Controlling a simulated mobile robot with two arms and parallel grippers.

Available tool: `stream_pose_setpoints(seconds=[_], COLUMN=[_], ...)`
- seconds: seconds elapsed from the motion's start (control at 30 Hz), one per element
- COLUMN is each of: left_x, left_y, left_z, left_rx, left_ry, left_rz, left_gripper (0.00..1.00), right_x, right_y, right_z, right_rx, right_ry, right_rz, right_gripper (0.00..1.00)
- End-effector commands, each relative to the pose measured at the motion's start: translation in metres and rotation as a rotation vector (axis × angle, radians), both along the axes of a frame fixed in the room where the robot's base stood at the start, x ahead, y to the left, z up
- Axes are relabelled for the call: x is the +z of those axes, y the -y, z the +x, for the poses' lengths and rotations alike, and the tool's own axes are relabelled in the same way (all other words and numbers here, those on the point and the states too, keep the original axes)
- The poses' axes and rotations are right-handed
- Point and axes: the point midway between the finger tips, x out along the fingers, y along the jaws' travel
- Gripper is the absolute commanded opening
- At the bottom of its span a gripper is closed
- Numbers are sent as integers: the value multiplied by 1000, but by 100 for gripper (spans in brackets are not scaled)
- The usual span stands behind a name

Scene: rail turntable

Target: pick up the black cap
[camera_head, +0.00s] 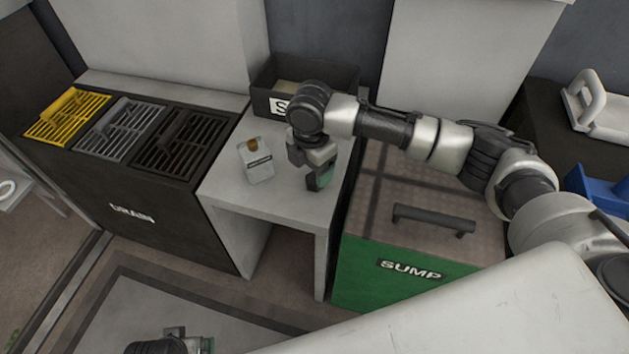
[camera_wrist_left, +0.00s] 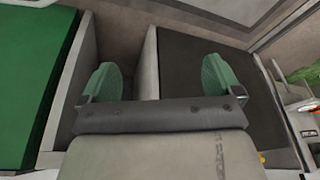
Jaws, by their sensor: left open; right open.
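I cannot make out a black cap in either view; the right gripper and its wrist hide part of the small grey table (camera_head: 285,205). A pale translucent jug (camera_head: 258,165) with a brown top and a dark label stands on that table. My right gripper (camera_head: 320,180) points down over the table, to the right of the jug and apart from it. It is open, and what lies under it is hidden. My left gripper (camera_wrist_left: 160,78) is open and empty in the left wrist view, its green pads apart; only its tip part shows at the bottom of the head view.
A dark bin (camera_head: 345,77) with a white label stands behind the table. The drain cabinet (camera_head: 110,195) with yellow, grey and black grates is on the left. The green sump box (camera_head: 365,275) with a handled lid is on the right. Floor is clear in front.

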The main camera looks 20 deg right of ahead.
Motion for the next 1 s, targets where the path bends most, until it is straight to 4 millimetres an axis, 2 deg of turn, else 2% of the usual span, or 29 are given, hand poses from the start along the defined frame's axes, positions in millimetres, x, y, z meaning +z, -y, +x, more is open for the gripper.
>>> stream_pose_setpoints(seconds=[0.4, 0.7, 0.77, 1.0], left_x=[51, 57, 57, 57], left_y=[-2, -2, -2, -2], left_z=[-6, -7, -7, -7], left_rx=[3, 4, 5, 5], left_ry=[28, 30, 31, 31], left_rz=[-1, -1, -1, -1], left_gripper=[93, 93, 93, 93], right_x=[-47, -49, -49, -49], right_y=[3, 3, 3, 3], right_z=[0, 0, 0, 0], right_rx=[0, 0, 0, 0], right_ry=[-1, -1, -1, 0], right_rz=[0, 0, 0, 0], right_gripper=[72, 72, 66, 29])
